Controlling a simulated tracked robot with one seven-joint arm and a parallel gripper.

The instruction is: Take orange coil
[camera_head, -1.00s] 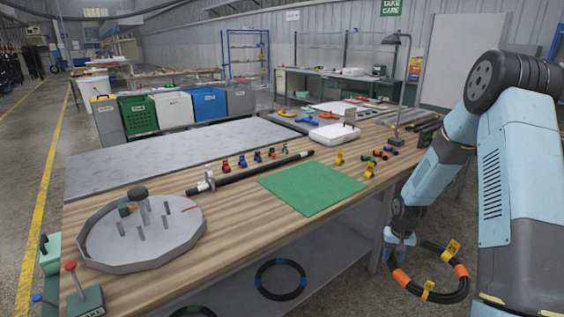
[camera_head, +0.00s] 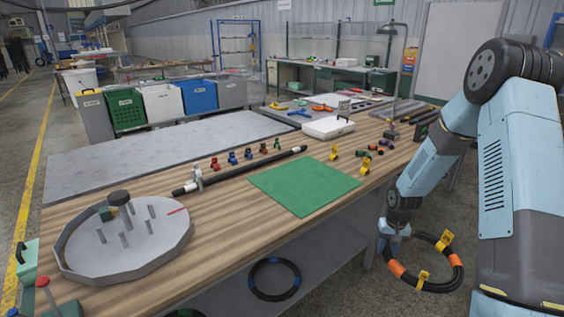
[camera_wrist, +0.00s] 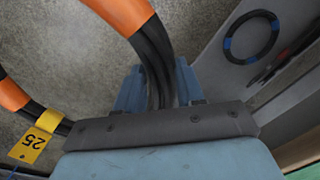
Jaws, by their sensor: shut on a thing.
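The orange coil (camera_head: 397,268) is a ring of black hose with orange bands and yellow tags. My gripper (camera_head: 388,238) is shut on its left side and holds it in the air, to the right of the workbench. In the wrist view the black hose (camera_wrist: 154,60) passes between the fingers of my gripper (camera_wrist: 160,88). Part of the coil lies outside the wrist view.
A wooden workbench (camera_head: 225,215) fills the middle, with a green mat (camera_head: 305,186), a grey round tray (camera_head: 80,262) and small coloured parts. A black coil with blue bands (camera_head: 274,279) lies on the shelf below; it also shows in the wrist view (camera_wrist: 251,37). Concrete floor is right of the bench.

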